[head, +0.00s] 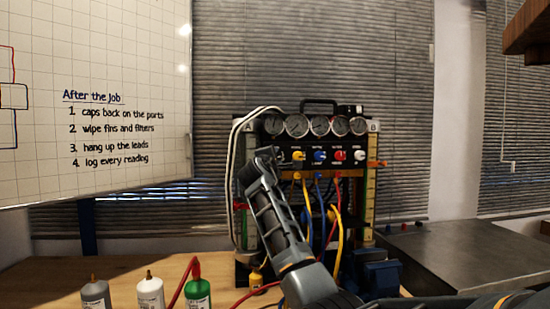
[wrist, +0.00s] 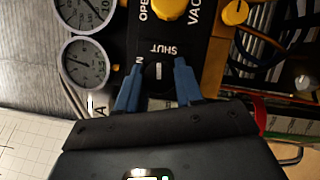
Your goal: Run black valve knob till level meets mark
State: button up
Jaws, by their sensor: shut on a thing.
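The black valve knob (wrist: 158,76) sits on the black panel near the word SHUT in the wrist view. My gripper (wrist: 157,82) has its two blue fingers on either side of the knob and is shut on it. In the head view my gripper (head: 266,158) is at the left end of the gauge rig's valve row and hides the knob. A sight column with green on it stands at the rig's right (head: 369,195), and another at the left is partly behind my arm. I cannot make out a liquid level or mark on either.
Yellow (head: 298,156), blue (head: 320,156) and red (head: 340,155) knobs sit to the right on the panel, under a row of gauges (head: 297,125). Coloured hoses hang below. Bottles (head: 150,292) stand on the bench at front left. A whiteboard (head: 120,160) is at left.

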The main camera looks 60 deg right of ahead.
jog(key=shift+m, duration=0.6)
jog(key=shift+f+y, duration=0.1)
jog(key=shift+y, duration=0.2)
jog(key=o, duration=1)
jog(key=shift+o, duration=0.2)
jog(key=v, duration=0.7)
jog(key=shift+a+b, duration=0.35)
jog(key=shift+a, duration=0.05)
